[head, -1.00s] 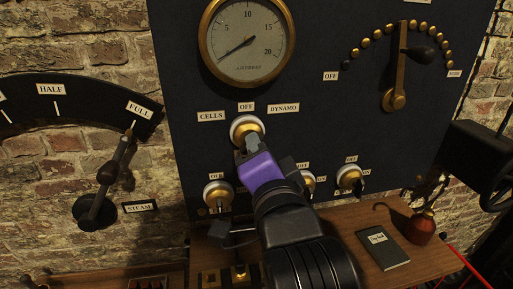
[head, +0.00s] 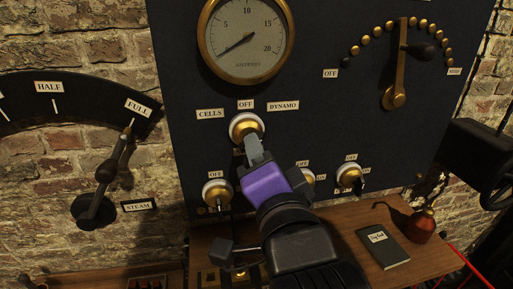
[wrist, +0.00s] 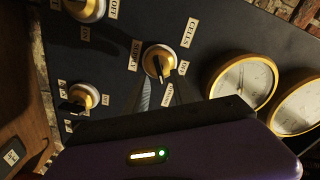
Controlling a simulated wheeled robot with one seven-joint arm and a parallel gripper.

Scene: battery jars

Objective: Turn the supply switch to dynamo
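The supply switch (head: 244,129) is a brass knob on a white round base on the dark panel. Labels CELLS (head: 210,114), OFF (head: 246,105) and DYNAMO (head: 283,106) sit above it. My gripper (head: 256,147) is just below and in front of the switch in the head view, overlapping its lower edge. In the wrist view the switch (wrist: 157,62) shows a dark handle, just beyond my gripper's fingertips (wrist: 157,88). The two fingers stand apart with nothing between them. I cannot tell exactly which label the handle points at.
Smaller switches (head: 217,193) (head: 349,176) sit below on the panel, close to my gripper. A round gauge (head: 246,40) is above. A lever dial (head: 397,95) is at right, a steam lever (head: 108,172) at left. A wooden shelf below holds a dark book (head: 383,247).

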